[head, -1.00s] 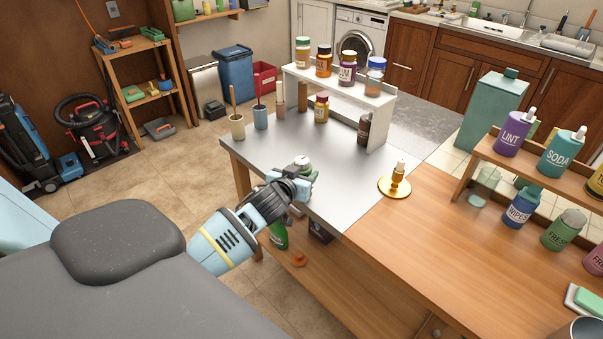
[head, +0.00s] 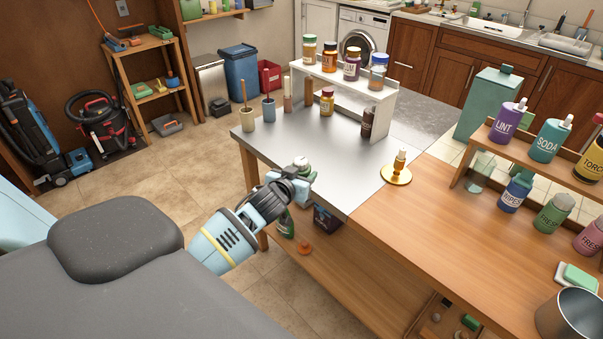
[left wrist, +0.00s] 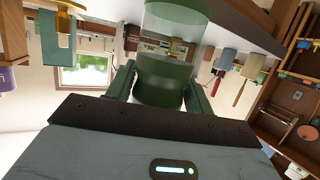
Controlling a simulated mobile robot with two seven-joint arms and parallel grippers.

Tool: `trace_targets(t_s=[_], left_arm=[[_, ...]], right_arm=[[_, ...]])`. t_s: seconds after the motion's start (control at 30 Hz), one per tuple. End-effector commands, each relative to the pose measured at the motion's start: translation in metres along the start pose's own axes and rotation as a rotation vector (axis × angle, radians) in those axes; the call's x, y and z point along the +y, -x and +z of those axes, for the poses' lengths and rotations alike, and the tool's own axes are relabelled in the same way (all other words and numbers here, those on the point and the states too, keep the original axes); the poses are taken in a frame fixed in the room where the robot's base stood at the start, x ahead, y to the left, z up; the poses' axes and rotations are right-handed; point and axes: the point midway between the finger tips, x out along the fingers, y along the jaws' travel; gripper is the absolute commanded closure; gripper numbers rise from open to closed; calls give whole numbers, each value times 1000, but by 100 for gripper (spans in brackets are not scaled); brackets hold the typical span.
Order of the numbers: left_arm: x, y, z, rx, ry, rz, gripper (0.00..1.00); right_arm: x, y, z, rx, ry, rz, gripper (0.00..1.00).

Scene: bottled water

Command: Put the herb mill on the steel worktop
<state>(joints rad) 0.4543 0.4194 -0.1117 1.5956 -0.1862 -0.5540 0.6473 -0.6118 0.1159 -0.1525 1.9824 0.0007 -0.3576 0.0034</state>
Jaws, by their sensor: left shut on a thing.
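The herb mill, a green cylinder with a pale top, is in my left gripper (head: 297,182). In the head view only the mill's upper part (head: 302,163) shows clearly; the gripper hides the rest. In the left wrist view its green body (left wrist: 162,82) stands between the two fingers, with a clear greenish section above it in the picture. The steel worktop (head: 315,150) is the grey left part of the table. The mill appears at its front edge; I cannot tell whether it touches the worktop. My right gripper is not in view.
A white riser (head: 345,82) with several jars stands at the worktop's back. A brass stand (head: 396,174) is near the wood join. The worktop's front middle is clear.

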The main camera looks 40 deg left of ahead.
Motion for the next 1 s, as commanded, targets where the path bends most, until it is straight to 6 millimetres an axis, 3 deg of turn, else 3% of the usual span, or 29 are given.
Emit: trace_targets(t_s=[0.13, 0.27, 0.4, 0.6, 0.8, 1.0], left_arm=[[17, 12, -7, 5, -13, 19, 74], [50, 40, -19, 8, -38, 55, 74], [91, 85, -34, 10, -61, 103, 74], [132, 152, -49, 7, -70, 162, 74], [149, 193, -57, 3, -65, 195, 74], [152, 204, -59, 1, -63, 204, 74]], right_arm=[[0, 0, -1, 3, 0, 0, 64], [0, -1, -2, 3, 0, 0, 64], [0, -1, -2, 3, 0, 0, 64], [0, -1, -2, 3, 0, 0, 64], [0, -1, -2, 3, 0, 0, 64], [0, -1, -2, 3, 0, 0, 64]])
